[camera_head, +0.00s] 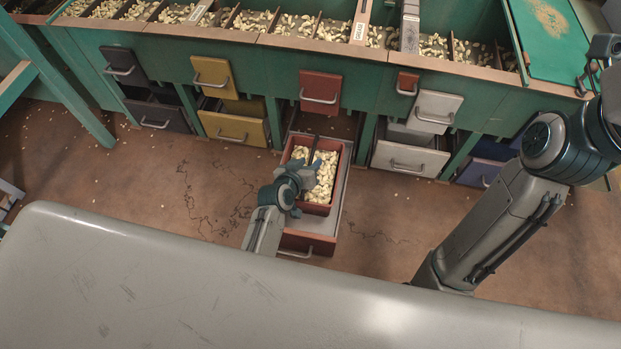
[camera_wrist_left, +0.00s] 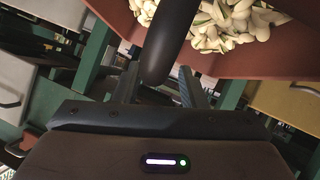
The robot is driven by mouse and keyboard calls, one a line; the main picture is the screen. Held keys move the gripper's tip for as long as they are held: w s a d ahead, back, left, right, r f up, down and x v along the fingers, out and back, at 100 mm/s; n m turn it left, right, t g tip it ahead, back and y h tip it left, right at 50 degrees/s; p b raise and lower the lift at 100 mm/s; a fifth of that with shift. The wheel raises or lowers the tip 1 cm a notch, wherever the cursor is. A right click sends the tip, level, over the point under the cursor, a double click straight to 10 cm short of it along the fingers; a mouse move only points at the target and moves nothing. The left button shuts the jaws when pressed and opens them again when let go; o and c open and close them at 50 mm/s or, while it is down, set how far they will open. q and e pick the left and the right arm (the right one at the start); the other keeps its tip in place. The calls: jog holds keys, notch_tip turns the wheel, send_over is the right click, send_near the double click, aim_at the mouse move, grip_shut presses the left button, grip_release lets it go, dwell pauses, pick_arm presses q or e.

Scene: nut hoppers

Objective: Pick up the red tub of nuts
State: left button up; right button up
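The red tub (camera_head: 323,205) holds pale nuts and sits at the pulled-out red drawer (camera_head: 310,242), in the middle of the head view. A dark bar handle (camera_head: 314,149) spans its top. My left gripper (camera_head: 304,168) is at the tub's near left part, around the handle. In the left wrist view the dark handle (camera_wrist_left: 168,45) stands between the two fingers (camera_wrist_left: 160,88), which look apart, and the red tub wall (camera_wrist_left: 235,62) is above right. Whether the fingers touch the handle is hard to see.
A green hopper bench (camera_head: 270,67) with compartments of nuts runs across the back. Dark, yellow (camera_head: 232,127), white (camera_head: 408,158) and blue drawers flank the red one. A grey surface fills the front. Brown floor with scattered nuts lies between.

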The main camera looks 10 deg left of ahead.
pick_arm(q)
grip_shut()
dwell(1.4)
jog(key=shift+w+r, duration=0.1)
jog(key=shift+r, duration=0.05)
